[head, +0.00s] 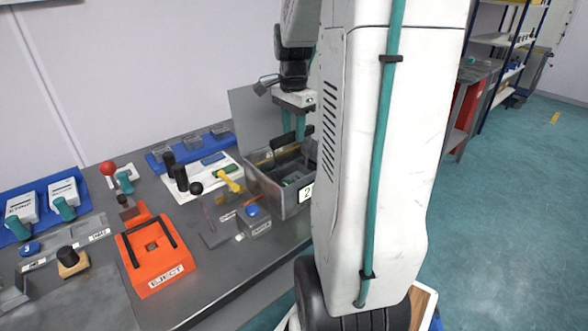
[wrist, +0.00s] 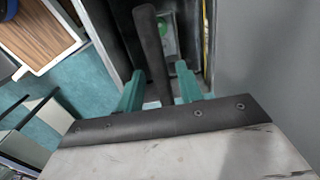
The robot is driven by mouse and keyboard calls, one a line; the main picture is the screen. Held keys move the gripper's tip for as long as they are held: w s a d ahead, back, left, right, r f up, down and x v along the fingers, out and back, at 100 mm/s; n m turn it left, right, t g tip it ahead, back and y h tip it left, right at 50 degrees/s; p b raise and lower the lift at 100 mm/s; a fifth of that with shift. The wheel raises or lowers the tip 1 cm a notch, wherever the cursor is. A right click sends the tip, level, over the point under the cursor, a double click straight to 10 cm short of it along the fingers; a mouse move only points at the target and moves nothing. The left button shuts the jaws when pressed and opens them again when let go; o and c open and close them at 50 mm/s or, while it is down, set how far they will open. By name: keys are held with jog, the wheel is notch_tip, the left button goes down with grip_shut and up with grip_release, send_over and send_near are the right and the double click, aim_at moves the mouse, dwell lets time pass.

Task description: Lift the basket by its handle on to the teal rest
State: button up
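My gripper (head: 293,130) points down over an open grey bin (head: 262,186) marked 2. A dark handle bar (wrist: 151,45) stands between the two teal fingers (wrist: 159,72) in the wrist view, with a gap on each side, so the gripper is open. In the head view the handle (head: 284,139) shows just at the fingertips. The basket under the handle is mostly hidden inside the bin; a green round thing shows down there in the wrist view. I cannot make out a teal rest in either view.
A blue-button box (head: 253,220) stands before the bin. An orange EJECT fixture (head: 155,255) and a white mat with a yellow-handled tool (head: 230,180) lie left of it. A grey upright panel (head: 256,115) rises behind the bin. My arm hides the bin's right side.

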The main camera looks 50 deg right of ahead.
grip_shut()
jog(key=shift+r, duration=0.1)
jog(key=shift+r, duration=1.4)
